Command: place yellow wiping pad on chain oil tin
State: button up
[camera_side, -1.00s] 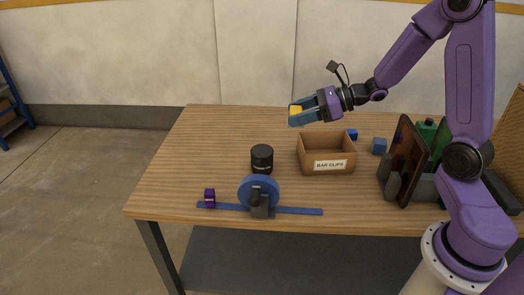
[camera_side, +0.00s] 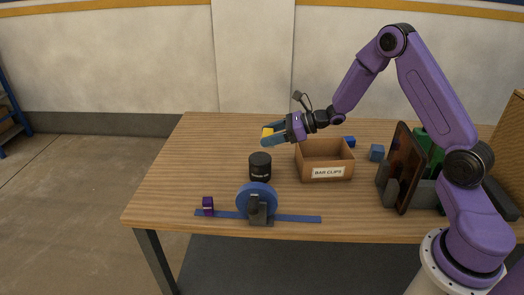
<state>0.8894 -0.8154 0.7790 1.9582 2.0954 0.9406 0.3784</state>
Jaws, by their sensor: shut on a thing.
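The yellow wiping pad (camera_side: 267,132) is a small yellow block held between the fingertips of my gripper (camera_side: 272,135). My gripper is shut on it and points to the left in the side view. A dark cylindrical tin (camera_side: 260,168), which looks like the chain oil tin, stands upright on the table. The pad appears a little above the tin in the picture, with a gap between them. Part of the pad is hidden by the near finger.
An open box labelled "BAR CLIPS" (camera_side: 325,172) stands right of the tin. A blue disc on a stand (camera_side: 256,199) and a blue strip (camera_side: 298,219) lie in front, with a small purple block (camera_side: 208,205). The table's left side (camera_side: 180,165) is clear.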

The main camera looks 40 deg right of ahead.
send_over(262, 158)
notch_tip(262, 158, down, 5)
jog(key=shift+s+r, duration=0.1)
jog(key=shift+r, duration=0.05)
jog(key=shift+f, duration=1.65)
jog(key=o, duration=1)
jog(key=shift+o, duration=0.2)
